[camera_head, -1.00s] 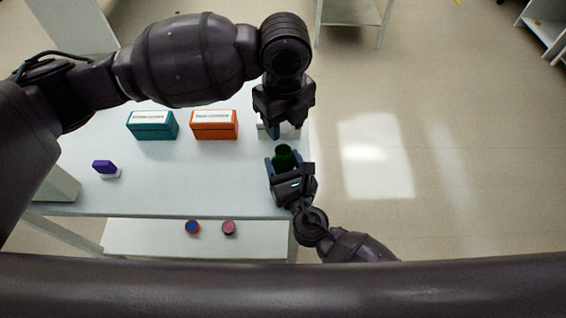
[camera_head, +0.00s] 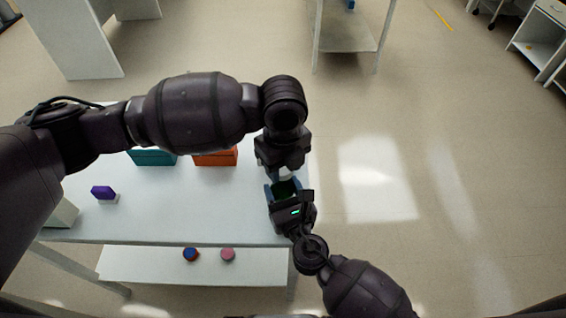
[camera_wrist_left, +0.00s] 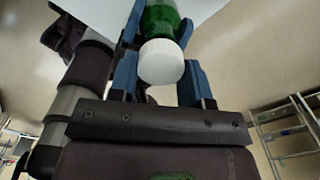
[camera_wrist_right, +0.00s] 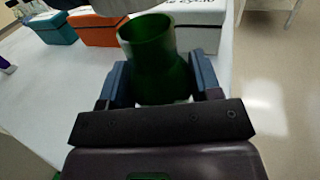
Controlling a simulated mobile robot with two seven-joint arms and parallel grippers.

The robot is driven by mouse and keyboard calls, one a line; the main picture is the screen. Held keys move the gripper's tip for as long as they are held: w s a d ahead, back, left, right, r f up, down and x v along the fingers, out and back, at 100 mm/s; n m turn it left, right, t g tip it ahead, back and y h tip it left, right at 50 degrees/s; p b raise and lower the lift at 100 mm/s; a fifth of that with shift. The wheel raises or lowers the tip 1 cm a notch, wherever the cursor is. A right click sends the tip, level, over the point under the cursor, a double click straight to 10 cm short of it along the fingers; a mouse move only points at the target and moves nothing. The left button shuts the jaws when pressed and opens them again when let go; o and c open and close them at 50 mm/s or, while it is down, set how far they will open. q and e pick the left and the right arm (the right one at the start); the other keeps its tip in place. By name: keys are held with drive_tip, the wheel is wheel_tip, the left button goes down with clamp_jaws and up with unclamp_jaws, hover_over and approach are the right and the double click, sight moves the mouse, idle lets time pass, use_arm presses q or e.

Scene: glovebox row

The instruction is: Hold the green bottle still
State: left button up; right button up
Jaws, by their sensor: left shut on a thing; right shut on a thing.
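The green bottle (camera_wrist_right: 158,60) stands between the fingers of my right gripper (camera_wrist_right: 162,85), which is shut on its body. Its open mouth, without a cap, shows in the right wrist view. In the head view the bottle (camera_head: 283,188) is mostly hidden by my grippers. My left gripper (camera_head: 284,168) is just beyond and above the bottle. In the left wrist view my left gripper (camera_wrist_left: 160,75) is shut on a white cap (camera_wrist_left: 161,62), with the green bottle (camera_wrist_left: 160,15) showing behind it. The exact gap between cap and bottle cannot be told.
On the white table (camera_head: 170,215) are a teal box (camera_head: 152,157), an orange box (camera_head: 216,158), a white box (camera_wrist_right: 195,15) and a purple item (camera_head: 102,192). Two small round things, blue (camera_head: 190,254) and pink (camera_head: 228,254), lie on the lower shelf. Open floor is right.

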use_arm(q)
drive_tip(key=shift+f, duration=0.1)
drive_tip(key=shift+f, duration=0.8)
drive_tip(key=shift+f, duration=0.5)
